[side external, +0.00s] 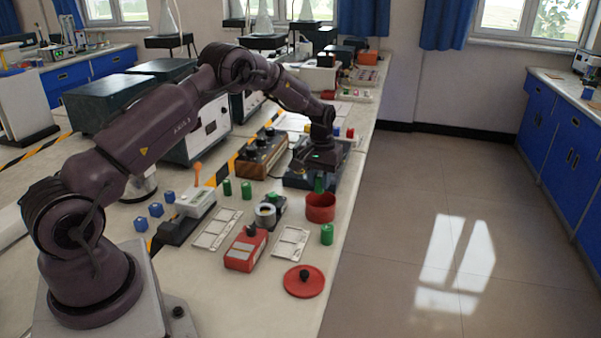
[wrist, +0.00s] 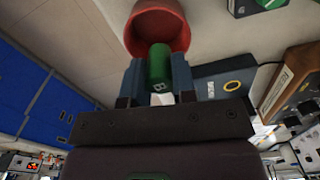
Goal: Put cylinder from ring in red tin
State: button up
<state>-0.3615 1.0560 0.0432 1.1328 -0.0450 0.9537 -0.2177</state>
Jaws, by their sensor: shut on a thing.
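My gripper (wrist: 157,72) is shut on a green cylinder (wrist: 159,64), held between its two blue-grey fingers with a pale mark on its side. In the side external view this cylinder (side external: 319,185) is upright at the mouth of the red tin (side external: 320,209). The round, open red tin (wrist: 157,12) also shows just past the fingertips in the wrist view. I cannot tell whether the cylinder's lower end is inside the rim. A pale grey ring-shaped piece (side external: 265,222) stands left of the tin.
A red lid with a black knob (side external: 304,283) and a red box (side external: 245,250) lie in front. Several blue cubes (side external: 155,209) sit left. The bench's right edge is close to the tin.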

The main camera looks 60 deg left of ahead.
jog(key=shift+w+f, duration=0.3)
jog(key=shift+f, duration=3)
jog(key=shift+f, duration=0.4)
jog(key=o, duration=1)
jog(key=shift+c, duration=1.4)
jog(key=shift+r, duration=4)
